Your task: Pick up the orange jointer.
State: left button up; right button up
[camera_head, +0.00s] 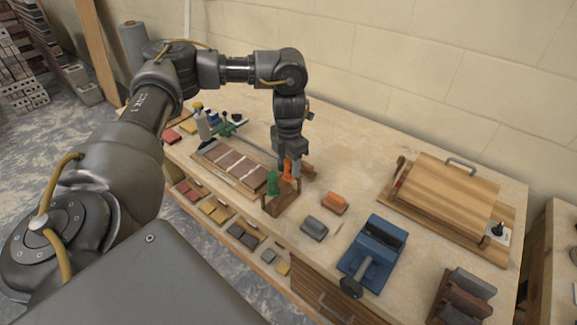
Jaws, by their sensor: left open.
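The orange jointer (288,168) shows as an upright orange handle in a small wooden rack (283,203), just right of a green-handled tool (272,182). My left gripper (292,170) points down from above and is open. Its fingers are at the top of the orange handle and partly cover it. I cannot tell whether they touch it. The lower part of the jointer is hidden by the rack. My right gripper is not in view.
An orange block (334,203) and a grey block (314,229) lie right of the rack. A blue vise (375,250) stands at the front edge. A tray of brown tiles (233,166) lies left. A wooden board (450,190) with a handle stands at right.

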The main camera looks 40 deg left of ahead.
pick_arm(q)
jog(key=shift+f, duration=0.65)
jog(key=shift+c, duration=0.4)
jog(key=c, duration=1)
